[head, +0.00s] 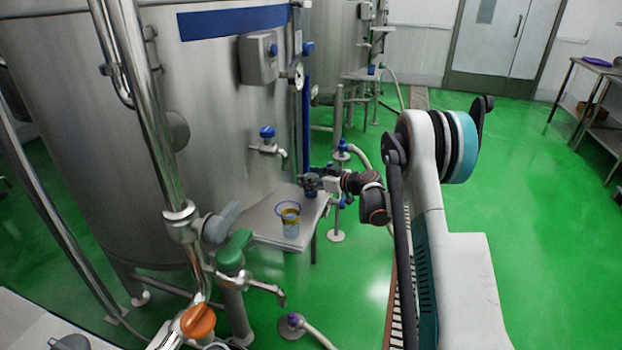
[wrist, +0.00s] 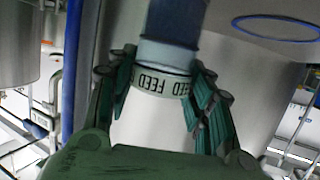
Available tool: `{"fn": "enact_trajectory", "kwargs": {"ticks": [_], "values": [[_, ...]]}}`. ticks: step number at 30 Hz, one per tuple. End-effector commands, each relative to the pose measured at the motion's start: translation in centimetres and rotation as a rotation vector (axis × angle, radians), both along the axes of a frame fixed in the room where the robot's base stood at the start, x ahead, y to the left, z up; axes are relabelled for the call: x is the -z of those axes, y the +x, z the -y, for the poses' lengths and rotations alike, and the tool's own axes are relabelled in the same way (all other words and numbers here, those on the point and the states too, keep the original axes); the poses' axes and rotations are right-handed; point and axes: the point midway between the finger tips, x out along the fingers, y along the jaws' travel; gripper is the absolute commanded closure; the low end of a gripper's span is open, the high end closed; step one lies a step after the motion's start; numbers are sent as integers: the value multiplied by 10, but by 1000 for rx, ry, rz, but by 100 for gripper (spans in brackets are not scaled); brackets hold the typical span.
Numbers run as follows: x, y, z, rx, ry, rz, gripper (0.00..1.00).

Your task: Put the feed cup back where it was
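The feed cup (wrist: 172,40) is dark blue with a pale band (wrist: 160,86) lettered FEED, which reads upside down in the wrist view. My gripper (wrist: 160,78) has its green fingers on both sides of that band and appears shut on it. In the head view my gripper (head: 314,182) is at the right part of a small steel shelf (head: 262,228) by the large tank. The feed cup shows there only as a small dark blue shape (head: 311,192) beneath the fingers. I cannot tell whether it touches the shelf.
A blue-handled tap (head: 267,138) projects from the tank (head: 200,130) above the shelf. Pipes with green and orange handles (head: 198,320) stand in front. Green floor lies open at right.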

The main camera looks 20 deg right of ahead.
Motion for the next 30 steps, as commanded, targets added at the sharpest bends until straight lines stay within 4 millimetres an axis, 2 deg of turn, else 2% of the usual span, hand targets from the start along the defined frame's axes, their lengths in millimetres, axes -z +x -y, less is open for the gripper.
{"fn": "enact_trajectory", "kwargs": {"ticks": [14, 30], "values": [[-6, -3, 2, 1, 0, 0, 38], [-35, -82, 52, 2, 0, 0, 38]]}}
